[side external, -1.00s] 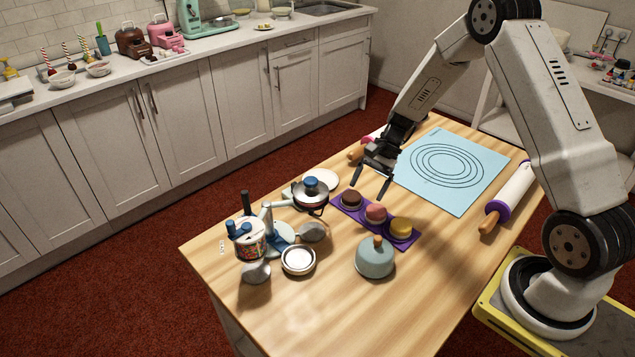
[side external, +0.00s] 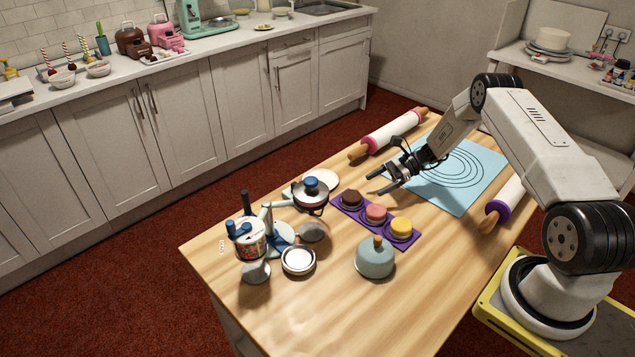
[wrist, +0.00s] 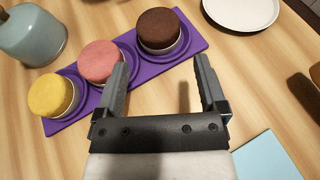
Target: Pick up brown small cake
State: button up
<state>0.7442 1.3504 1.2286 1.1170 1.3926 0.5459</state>
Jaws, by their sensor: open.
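The small brown cake (side external: 352,198) sits in the far-left place of a purple tray (side external: 364,219). A pink cake (side external: 376,213) and a yellow cake (side external: 401,227) sit beside it in a row. In the wrist view the brown cake (wrist: 159,29) is at the upper middle, just beyond the fingertips. My gripper (side external: 372,183) is open and empty, low over the table to the right of the brown cake. In the wrist view its two fingers (wrist: 160,65) are spread, with bare wood and the purple tray's edge between them. No cake is hidden.
A grey-blue dome with a wooden knob (side external: 375,260) stands in front of the tray. A blue mat (side external: 470,195) and rolling pins (side external: 393,131) lie to the right and behind.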

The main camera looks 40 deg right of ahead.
aim_at(356, 194)
jog(key=shift+x, duration=1.3)
jog(key=shift+x, duration=2.6)
jog(key=shift+s+a+r, duration=0.1)
jog(key=c, duration=0.9)
jog(key=shift+r, duration=0.15)
